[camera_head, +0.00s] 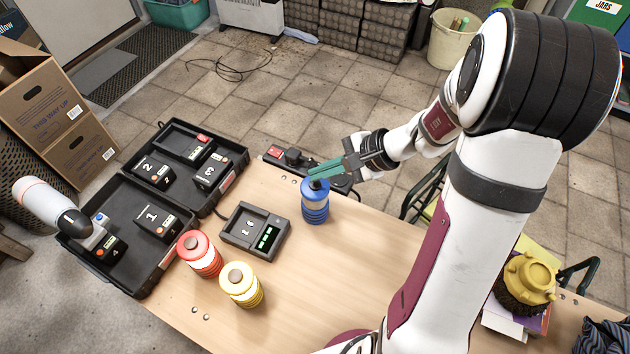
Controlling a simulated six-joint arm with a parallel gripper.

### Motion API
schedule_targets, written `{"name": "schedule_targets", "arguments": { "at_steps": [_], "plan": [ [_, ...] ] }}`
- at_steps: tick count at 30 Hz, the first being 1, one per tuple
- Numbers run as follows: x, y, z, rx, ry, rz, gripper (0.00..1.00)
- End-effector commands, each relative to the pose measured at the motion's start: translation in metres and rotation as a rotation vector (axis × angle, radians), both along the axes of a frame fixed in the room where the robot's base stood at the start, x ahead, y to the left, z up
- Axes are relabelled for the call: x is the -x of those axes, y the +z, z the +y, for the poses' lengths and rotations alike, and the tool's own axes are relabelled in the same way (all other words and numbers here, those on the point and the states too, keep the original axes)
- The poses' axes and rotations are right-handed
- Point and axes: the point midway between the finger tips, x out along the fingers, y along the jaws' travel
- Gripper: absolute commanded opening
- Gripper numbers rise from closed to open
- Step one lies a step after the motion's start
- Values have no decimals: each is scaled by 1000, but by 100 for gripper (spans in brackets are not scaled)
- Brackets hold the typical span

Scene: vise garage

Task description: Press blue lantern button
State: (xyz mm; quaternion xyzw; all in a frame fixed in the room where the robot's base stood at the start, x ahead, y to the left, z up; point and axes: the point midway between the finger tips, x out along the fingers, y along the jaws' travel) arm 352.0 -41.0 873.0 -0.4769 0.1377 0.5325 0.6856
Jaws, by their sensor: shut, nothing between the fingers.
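The blue lantern (315,206) stands upright on the wooden table near its far edge. Its dark top, where the button would be, is partly hidden by my gripper (316,172). My gripper reaches in from the right with its green fingers shut and empty. The fingertips are at or just above the lantern's top; I cannot tell whether they touch it. A red lantern (199,254) and a yellow lantern (241,285) stand at the left front of the table.
A grey charger (254,232) with green lights sits left of the blue lantern. A power strip (290,158) lies behind it. An open black case (124,254) holds numbered batteries at the left. A yellow object (528,279) sits at the right. The table middle is clear.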

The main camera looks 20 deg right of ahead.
Motion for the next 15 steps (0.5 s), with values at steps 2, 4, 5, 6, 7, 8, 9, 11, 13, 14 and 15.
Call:
{"name": "schedule_targets", "arguments": {
  "at_steps": [2, 4, 5, 6, 7, 8, 9, 11, 13, 14, 15],
  "plan": [
    [0, 0, 0, 0, 0, 0, 0],
    [0, -2, 0, 0, 1, 1, 0],
    [0, -3, 0, -1, 1, 1, 0],
    [0, -5, 0, -1, 0, 1, 0],
    [0, -6, 0, -1, 0, 1, 0],
    [0, -7, 0, -1, 0, 1, 0],
    [0, -8, 0, -1, 0, 1, 0],
    [0, -9, 0, 0, -1, 1, 0],
    [0, -8, 0, 0, 0, 0, 0],
    [0, -8, 0, 0, 0, 0, 0],
    [0, -8, 0, 0, 0, 0, 0]
  ]
}}
